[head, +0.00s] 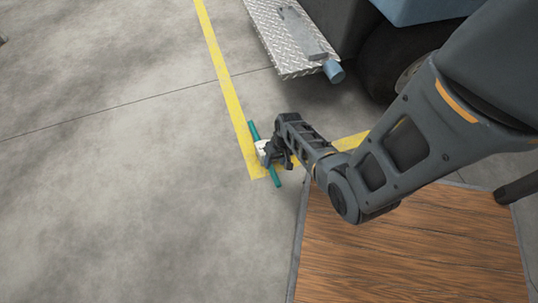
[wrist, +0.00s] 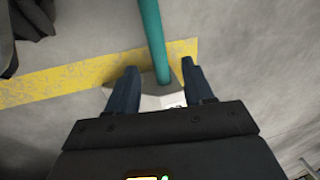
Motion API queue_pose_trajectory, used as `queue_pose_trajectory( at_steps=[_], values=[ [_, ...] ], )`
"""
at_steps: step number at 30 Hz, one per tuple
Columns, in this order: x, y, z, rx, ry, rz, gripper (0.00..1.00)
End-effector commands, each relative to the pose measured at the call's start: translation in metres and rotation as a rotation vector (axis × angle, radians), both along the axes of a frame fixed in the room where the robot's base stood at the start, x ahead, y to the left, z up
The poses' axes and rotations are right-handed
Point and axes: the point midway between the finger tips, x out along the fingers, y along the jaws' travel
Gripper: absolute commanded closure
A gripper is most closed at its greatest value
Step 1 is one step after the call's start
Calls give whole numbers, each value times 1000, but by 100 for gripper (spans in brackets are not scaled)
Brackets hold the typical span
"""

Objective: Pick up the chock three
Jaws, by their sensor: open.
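What I take to be chock three is a pale block (head: 262,148) with a teal rod (head: 253,131) passing by or through it, on the floor at the yellow line's corner. No label can be read. My gripper (head: 279,157) is down over it in the head view and hides part of it. In the wrist view, my gripper (wrist: 160,72) is open, one finger on each side of the pale block (wrist: 155,101) and the teal rod (wrist: 152,30). Whether the fingers touch the block cannot be told. My gripper's body hides the block's near part.
A yellow floor line (head: 226,80) turns a corner beside the block. A diamond-plate step (head: 283,45) and a dark wheel (head: 385,60) of a machine stand at the top. A brown wood-grain surface (head: 410,250) lies at the lower right. The floor at left is clear.

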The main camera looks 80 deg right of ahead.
Motion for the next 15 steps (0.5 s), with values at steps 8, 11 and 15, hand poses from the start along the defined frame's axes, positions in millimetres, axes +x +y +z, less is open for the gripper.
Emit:
queue_pose_trajectory(
  at_steps=[8,11,15],
  values=[
    [4,2,-26,3,0,-1,48],
    [5,2,-31,2,0,-1,48],
    [7,2,-47,2,0,-1,48]
  ],
)
